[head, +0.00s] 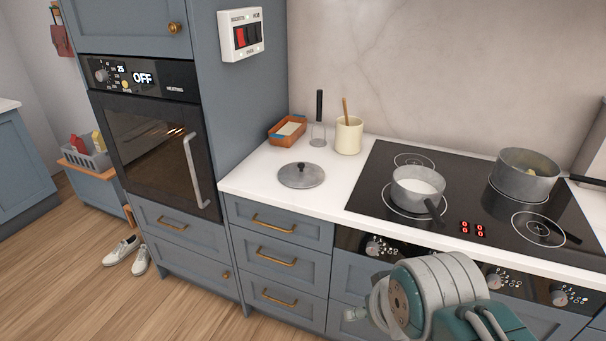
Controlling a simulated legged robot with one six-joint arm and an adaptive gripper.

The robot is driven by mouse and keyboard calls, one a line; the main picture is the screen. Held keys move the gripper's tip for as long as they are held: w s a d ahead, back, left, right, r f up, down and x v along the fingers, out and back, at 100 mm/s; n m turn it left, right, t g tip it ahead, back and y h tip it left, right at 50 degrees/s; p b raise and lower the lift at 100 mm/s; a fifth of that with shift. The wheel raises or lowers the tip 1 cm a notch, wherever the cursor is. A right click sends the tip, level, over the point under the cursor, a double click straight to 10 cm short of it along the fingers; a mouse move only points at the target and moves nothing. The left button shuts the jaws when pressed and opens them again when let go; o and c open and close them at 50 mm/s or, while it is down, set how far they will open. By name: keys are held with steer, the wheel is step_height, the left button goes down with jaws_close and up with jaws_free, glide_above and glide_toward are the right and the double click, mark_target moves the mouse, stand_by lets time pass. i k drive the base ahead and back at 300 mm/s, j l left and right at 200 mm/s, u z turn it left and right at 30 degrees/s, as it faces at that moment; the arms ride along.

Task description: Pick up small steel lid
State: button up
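The small steel lid (301,175) lies flat on the white counter, left of the hob. It is a round grey disc with a dark knob on top. Nothing covers it in the head view. Part of my arm, grey and teal, shows at the lower right in front of the drawers, well apart from the lid. I cannot make out my gripper's fingers in this view.
Behind the lid stand an orange tray (288,131), an upright dark-handled utensil (319,120) and a cream crock (348,136). A small pot (416,190) and a larger pot (525,176) stand on the black hob (462,190). Counter in front of the lid is clear.

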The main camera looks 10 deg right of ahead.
mark_target(297, 174)
steer(key=i+j+z, duration=0.15)
steer(key=i+j, duration=0.4)
steer(key=i, duration=0.15)
steer(key=i+j+z, duration=0.15)
steer(key=i+j, duration=0.45)
steer(key=i, duration=0.1)
